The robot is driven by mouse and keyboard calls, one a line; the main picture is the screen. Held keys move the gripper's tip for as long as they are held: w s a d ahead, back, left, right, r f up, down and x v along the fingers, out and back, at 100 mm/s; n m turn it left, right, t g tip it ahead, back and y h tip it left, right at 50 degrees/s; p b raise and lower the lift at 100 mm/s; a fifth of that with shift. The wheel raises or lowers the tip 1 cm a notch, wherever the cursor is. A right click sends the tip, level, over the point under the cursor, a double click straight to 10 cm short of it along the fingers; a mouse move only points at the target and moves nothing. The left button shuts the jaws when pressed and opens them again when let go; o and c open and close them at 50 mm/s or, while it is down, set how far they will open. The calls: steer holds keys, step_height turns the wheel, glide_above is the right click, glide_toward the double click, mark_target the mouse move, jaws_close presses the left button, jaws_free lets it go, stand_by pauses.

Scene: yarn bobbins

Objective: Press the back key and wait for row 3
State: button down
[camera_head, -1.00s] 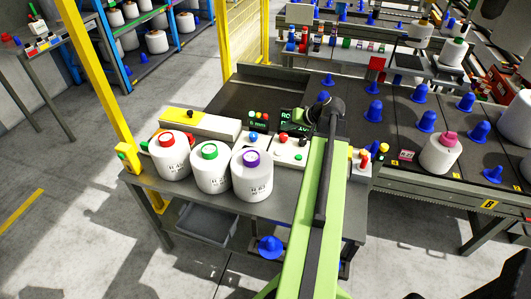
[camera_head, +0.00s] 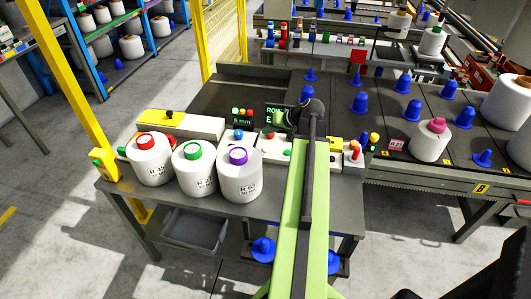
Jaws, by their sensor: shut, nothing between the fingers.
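A small dark display (camera_head: 273,112) with green text starting "ROW" stands at the back of the grey bench; my gripper hides part of it. A second readout (camera_head: 242,121) reads "6 mm", with small coloured lamps above it. A pale key panel (camera_head: 268,149) in front carries a red button (camera_head: 270,135) and a green button (camera_head: 287,153). My arm covers its right side, and I cannot tell which key is the back key. My gripper (camera_head: 280,121) is shut and empty, just in front of the display. I cannot tell whether it touches anything.
Three white bobbins with red (camera_head: 148,159), green (camera_head: 194,168) and purple (camera_head: 239,175) tops stand at the bench's front left. A yellow post (camera_head: 75,95) rises at left. A conveyor (camera_head: 410,163) with blue cones and a pink-topped bobbin (camera_head: 430,141) lies right.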

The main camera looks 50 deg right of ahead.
mark_target(268, 149)
step_height(268, 149, down, 6)
steer(key=b, duration=0.5)
steer(key=shift+f, duration=0.1)
stand_by(1.5)
steer(key=shift+f+b, duration=0.4)
steer(key=shift+b, duration=0.05)
steer(key=shift+f+b, duration=0.5)
stand_by(0.5)
steer(key=shift+r, duration=0.1)
steer(key=shift+r+p, duration=0.85)
steer(key=shift+p, duration=0.1)
